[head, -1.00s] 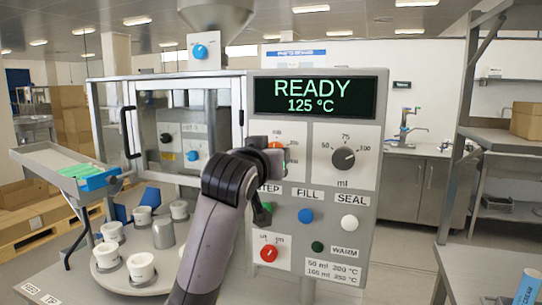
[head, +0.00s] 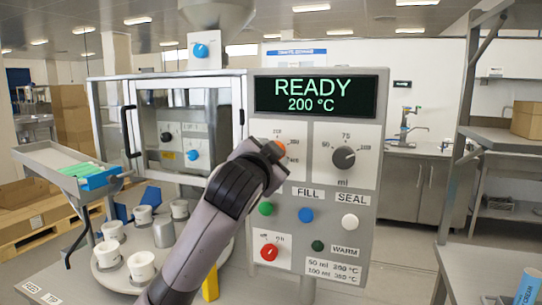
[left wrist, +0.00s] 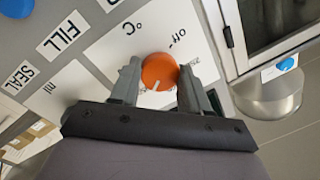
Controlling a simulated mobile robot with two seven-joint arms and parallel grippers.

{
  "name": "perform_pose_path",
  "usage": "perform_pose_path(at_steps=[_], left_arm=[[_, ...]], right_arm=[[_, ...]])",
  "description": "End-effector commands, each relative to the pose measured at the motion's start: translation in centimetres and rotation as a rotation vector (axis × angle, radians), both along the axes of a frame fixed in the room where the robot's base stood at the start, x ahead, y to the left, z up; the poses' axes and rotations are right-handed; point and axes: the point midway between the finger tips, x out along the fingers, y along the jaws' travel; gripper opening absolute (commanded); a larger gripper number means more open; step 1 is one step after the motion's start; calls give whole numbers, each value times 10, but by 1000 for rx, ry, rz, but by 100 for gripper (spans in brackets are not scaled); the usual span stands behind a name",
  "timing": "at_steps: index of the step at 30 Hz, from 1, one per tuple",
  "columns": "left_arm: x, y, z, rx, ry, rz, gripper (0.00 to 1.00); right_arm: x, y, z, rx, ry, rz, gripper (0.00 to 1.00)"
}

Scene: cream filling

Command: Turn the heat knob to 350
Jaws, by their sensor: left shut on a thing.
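The orange heat knob (head: 281,148) is on the machine's front panel, left of the black ml dial, mostly hidden by my arm. My left gripper (head: 272,155) reaches up to it in the head view. In the left wrist view the heat knob (left wrist: 159,72) sits between the two fingers of my left gripper (left wrist: 160,82), which is shut on it. A °C label and an "off" mark show beside the knob; its other scale numbers are partly hidden. The display (head: 315,96) reads READY and 200 °C. My right gripper is not in view.
The panel also carries the ml dial (head: 344,157), a green button (head: 266,209), a blue button (head: 306,215), a white button (head: 350,222) and a red knob (head: 269,252). White cups stand on a round table (head: 118,277) at the lower left.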

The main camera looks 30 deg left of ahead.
Motion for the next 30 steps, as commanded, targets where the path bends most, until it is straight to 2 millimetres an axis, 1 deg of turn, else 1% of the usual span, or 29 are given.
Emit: perform_pose_path(at_steps=[6,20,21,22,23,30], left_arm=[[0,0,-1,49,14,0,16],[0,0,-1,59,17,-1,16],[0,0,-1,59,17,-1,56],[0,0,-1,59,17,-1,65],[0,0,-1,59,16,-2,71],[0,0,0,58,15,-1,71]], right_arm=[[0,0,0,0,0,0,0],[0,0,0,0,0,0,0],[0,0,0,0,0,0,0],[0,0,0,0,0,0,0],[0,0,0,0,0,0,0],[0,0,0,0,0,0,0]])
